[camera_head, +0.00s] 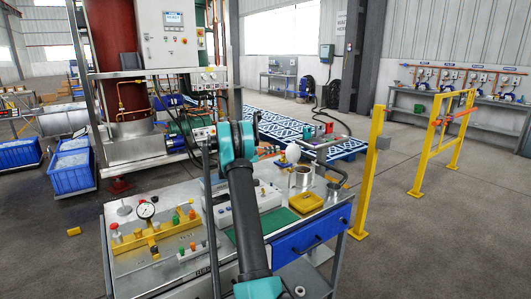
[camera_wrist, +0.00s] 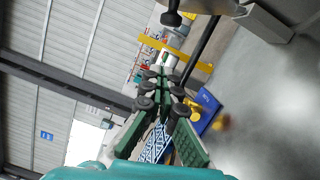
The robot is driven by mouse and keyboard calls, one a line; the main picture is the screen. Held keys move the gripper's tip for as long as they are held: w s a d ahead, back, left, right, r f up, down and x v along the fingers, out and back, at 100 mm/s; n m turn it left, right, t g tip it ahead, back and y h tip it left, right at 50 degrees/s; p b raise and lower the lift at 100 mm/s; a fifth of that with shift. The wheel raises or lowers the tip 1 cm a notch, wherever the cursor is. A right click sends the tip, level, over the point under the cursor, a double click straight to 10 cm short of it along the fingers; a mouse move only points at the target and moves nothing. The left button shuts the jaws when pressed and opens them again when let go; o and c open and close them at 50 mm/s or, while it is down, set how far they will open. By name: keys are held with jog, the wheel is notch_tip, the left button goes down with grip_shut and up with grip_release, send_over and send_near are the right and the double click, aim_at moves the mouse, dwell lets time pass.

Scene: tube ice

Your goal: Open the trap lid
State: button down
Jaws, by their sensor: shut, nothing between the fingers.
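I cannot pick out the trap lid for certain. In the head view, an open-topped steel cylinder (camera_head: 302,178) stands at the bench's right end, with a pipe fitting (camera_head: 335,145) beside it. A white ball (camera_head: 293,152) shows just above and left of the cylinder. In the wrist view, my gripper (camera_wrist: 163,76) has green and black fingers drawn together, with nothing seen held between them. A pale cylindrical part (camera_wrist: 168,60) shows just past the fingertips; I cannot tell whether they touch it. In the head view my arm hides most of the gripper.
The steel bench (camera_head: 125,262) carries a gauge (camera_head: 146,210), a yellow manifold (camera_head: 158,238), a yellow box (camera_head: 306,202) and a green mat (camera_head: 279,221). A yellow post (camera_head: 369,175) stands close right of the bench. Blue crates (camera_head: 72,175) stand at left. Open floor lies at right.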

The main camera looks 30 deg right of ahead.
aim_at(291, 154)
jog(key=shift+s+d+r, duration=0.15)
jog(key=shift+s+d, duration=0.15)
jog(key=shift+s, duration=0.35)
jog(key=shift+s+d+r, duration=0.15)
jog(key=shift+s+d, duration=0.1)
jog(key=shift+s, duration=0.45)
jog(key=shift+s+d+r, duration=0.15)
jog(key=shift+s+d, duration=0.15)
jog(key=shift+s, duration=0.35)
jog(key=shift+s+r+m, duration=0.6)
jog(key=shift+s+r, duration=0.05)
jog(key=shift+s, duration=0.05)
